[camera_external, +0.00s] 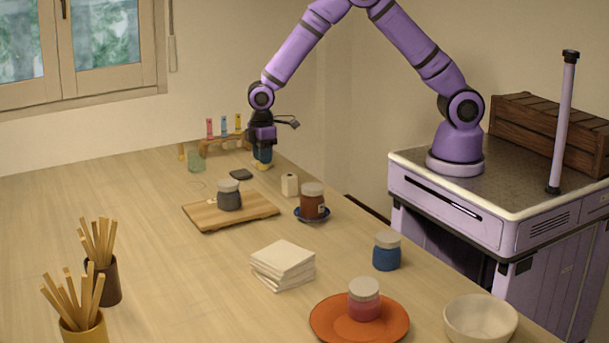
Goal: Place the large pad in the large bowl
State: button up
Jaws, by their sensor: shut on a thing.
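My gripper (263,160) is at the far side of the table, pointing down. It is shut on a small yellowish thing (263,167) that shows at its fingertips, low over the tabletop. The thing is too small and too covered by the fingers to tell if it is the large pad. A flat dark grey pad (241,174) lies on the table just left of and in front of my gripper. The large bowl (480,322) is cream white and looks empty. It stands at the near right, far from my gripper.
A board (202,218) bears a grey jar (229,200). A small white block (289,185) and a brown jar on a blue saucer (325,216) stand nearby.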

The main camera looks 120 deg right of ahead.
jog(key=shift+s, duration=0.1)
notch_tip(320, 180, up, 16)
jog(key=w+a+n, duration=0.4)
jog(key=w+a, duration=0.9)
jog(key=a, duration=0.4)
jog(key=w+a+n, duration=0.2)
jog(key=w+a, duration=0.1)
jog(key=a, duration=0.7)
jog(key=w+a+n, duration=0.2)
jog(key=w+a, duration=0.1)
jog(key=a, duration=0.7)
jog(key=s+a+n, duration=0.1)
jog(key=a+n, duration=0.2)
jog(key=a, duration=1.5)
jog(key=n, duration=0.7)
send_over(483, 306)
jog(key=w+a, duration=0.4)
jog(key=w, duration=0.1)
jog(key=shift+s+d+f, duration=0.1)
jog(key=shift+f, duration=4)
jog(key=shift+s+f, duration=0.1)
jog(key=shift+f, duration=4)
